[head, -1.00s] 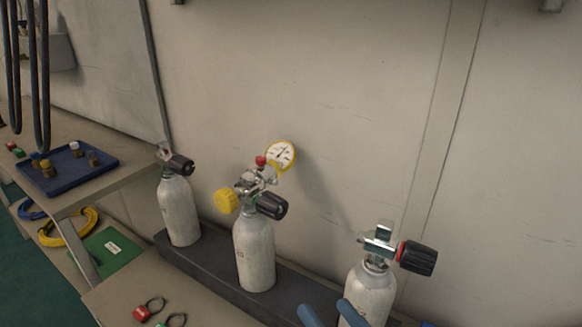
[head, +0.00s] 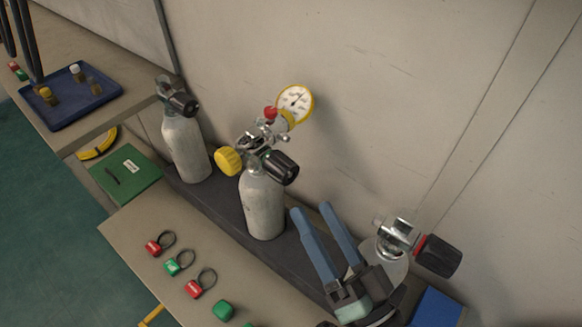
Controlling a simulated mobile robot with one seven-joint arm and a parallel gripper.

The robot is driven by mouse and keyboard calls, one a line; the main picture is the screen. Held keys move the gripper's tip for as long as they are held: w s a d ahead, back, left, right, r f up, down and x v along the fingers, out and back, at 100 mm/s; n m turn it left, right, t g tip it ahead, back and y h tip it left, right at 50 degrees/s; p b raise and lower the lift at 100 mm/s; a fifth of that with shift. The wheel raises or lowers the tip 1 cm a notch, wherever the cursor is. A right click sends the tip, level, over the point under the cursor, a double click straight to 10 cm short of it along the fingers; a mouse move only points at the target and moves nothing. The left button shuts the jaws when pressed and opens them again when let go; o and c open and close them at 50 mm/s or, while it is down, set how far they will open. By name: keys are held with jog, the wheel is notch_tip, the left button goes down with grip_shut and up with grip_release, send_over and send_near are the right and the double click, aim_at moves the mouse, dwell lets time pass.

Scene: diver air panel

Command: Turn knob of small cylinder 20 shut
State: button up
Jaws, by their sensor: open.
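Three small grey cylinders stand in a row along the wall; I cannot read a number on any of them. The left cylinder (head: 186,150) has a black knob (head: 183,103). The middle cylinder (head: 262,207) has a black knob (head: 281,168), a yellow knob (head: 229,161) and a yellow-rimmed gauge (head: 295,104). The right cylinder (head: 396,268) has a black knob (head: 437,257) with a red ring, and is partly hidden by my gripper. My gripper (head: 313,209), with blue fingers, is open and empty between the middle and right cylinders. I cannot tell how far any knob is turned.
The cylinders stand on a dark base (head: 218,206) against the wall. Red and green tags (head: 193,289) lie on the front bench (head: 135,235). A blue tray (head: 68,115) with small fittings sits on the left bench. A blue block (head: 437,309) is at lower right.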

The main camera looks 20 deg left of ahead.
aim_at(292, 175)
jog(key=x, duration=0.5)
jog(key=f+p+x, duration=0.1)
jog(key=x, duration=0.2)
jog(key=shift+w+a+r, duration=0.1)
jog(key=shift+w+a, duration=0.2)
grip_shut()
